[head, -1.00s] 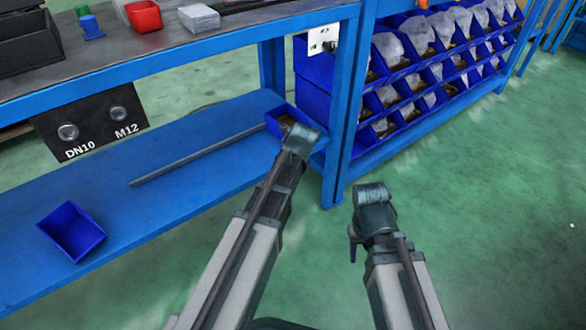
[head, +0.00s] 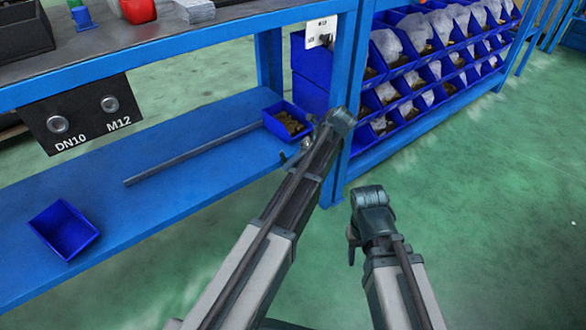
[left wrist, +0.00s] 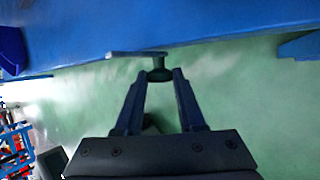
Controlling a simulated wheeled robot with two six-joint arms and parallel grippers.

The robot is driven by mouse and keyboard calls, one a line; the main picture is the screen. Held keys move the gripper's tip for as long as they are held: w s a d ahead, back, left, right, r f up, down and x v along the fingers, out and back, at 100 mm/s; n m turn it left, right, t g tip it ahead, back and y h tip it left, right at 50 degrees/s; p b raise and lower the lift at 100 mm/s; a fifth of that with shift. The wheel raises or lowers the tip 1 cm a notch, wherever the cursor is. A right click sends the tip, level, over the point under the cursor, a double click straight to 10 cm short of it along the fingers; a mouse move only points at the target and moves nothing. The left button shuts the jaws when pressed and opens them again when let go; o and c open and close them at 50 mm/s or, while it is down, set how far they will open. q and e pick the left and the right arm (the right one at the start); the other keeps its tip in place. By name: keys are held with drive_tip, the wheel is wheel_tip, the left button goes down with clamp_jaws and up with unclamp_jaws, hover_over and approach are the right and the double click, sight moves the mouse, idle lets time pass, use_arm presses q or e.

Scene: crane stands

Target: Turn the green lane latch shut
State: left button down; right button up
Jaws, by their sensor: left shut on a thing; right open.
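In the left wrist view, my left gripper (left wrist: 159,77) is shut on a small dark knob (left wrist: 159,64), with a thin grey bar (left wrist: 130,54) beside it against a blue edge. I cannot tell the knob's colour well, or whether it is the green lane latch. In the head view, my left gripper (head: 299,157) is at the right end of the low blue shelf, small and partly hidden by its arm. My right gripper (head: 353,250) is low over the green floor, apart from everything; its fingers show poorly. No clearly green latch shows in the head view.
A blue bin (head: 289,122) with brown pieces and a long grey rod (head: 195,153) lie on the shelf (head: 150,200). An empty blue bin (head: 64,230) is at left. A black plate (head: 82,112) reads DN10 and M12. A bin rack (head: 430,75) stands right. The floor (head: 480,240) is clear.

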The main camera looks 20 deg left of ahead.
use_arm(q)
drive_tip(key=shift+w+d+f+m+g+y+b, duration=0.1)
drive_tip(key=shift+m+g+y+b, duration=0.05)
drive_tip(key=shift+g+y+b, duration=0.35)
drive_tip(key=shift+d+f+m+g+y+b, duration=0.1)
drive_tip(key=shift+m+g+y+b, duration=0.15)
drive_tip(key=shift+b, duration=0.3)
drive_tip(key=shift+a, duration=0.1)
drive_tip(key=c, duration=0.5)
unclamp_jaws()
drive_tip(key=shift+r, duration=0.1)
